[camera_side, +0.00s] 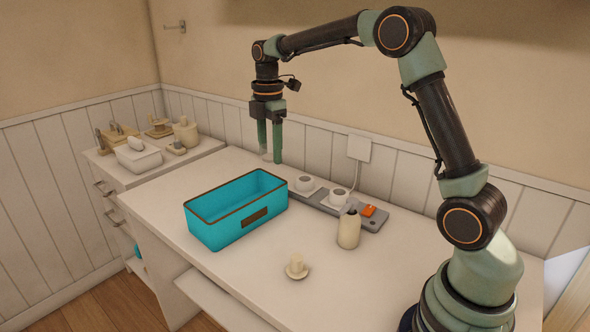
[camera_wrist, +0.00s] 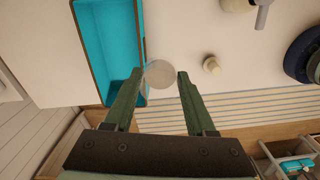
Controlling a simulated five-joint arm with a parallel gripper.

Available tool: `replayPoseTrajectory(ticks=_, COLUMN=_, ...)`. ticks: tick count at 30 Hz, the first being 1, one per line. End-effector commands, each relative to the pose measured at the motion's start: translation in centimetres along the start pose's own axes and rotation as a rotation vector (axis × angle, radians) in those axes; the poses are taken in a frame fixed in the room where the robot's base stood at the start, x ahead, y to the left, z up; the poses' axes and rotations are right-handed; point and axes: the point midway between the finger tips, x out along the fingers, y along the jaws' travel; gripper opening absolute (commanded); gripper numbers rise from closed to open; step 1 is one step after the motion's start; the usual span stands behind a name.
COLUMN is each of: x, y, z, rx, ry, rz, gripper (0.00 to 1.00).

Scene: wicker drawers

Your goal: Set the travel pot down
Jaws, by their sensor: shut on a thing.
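The travel pot (camera_wrist: 160,74) is a small, pale, see-through round pot between my fingertips in the wrist view. In the side view the pot (camera_side: 267,156) shows faintly at the lower ends of the fingers. My gripper (camera_side: 270,158) points straight down and is shut on it, with one green finger on each side. In the wrist view my gripper (camera_wrist: 163,75) and the pot appear beside the teal bin. The pot is held up above the white table (camera_side: 335,285); its exact height is hard to tell.
The open teal bin (camera_side: 232,222) stands on the table. A grey power strip (camera_side: 322,205) with two white plugs and an orange switch lies behind it. A cream bottle (camera_side: 349,230) and a small cream item (camera_side: 297,267) stand nearer.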

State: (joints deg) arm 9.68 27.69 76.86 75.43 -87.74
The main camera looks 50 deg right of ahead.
Motion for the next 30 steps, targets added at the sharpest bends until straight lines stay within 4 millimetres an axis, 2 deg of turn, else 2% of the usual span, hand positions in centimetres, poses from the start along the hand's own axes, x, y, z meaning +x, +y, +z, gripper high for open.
replayPoseTrajectory(ticks=9, x=-0.1, y=4.2, z=-1.9, rx=0.52, ry=0.0, rz=-0.001, gripper=0.0)
replayPoseTrajectory(ticks=18, x=0.1, y=6.5, z=-3.4, rx=0.922, ry=0.0, rz=0.0, gripper=0.0)
replayPoseTrajectory(ticks=25, x=0.5, y=7.1, z=-3.9, rx=1.047, ry=-0.001, rz=-0.002, gripper=0.0)
replayPoseTrajectory(ticks=30, x=3.2, y=7.0, z=-3.9, rx=1.058, ry=-0.004, rz=-0.005, gripper=0.0)
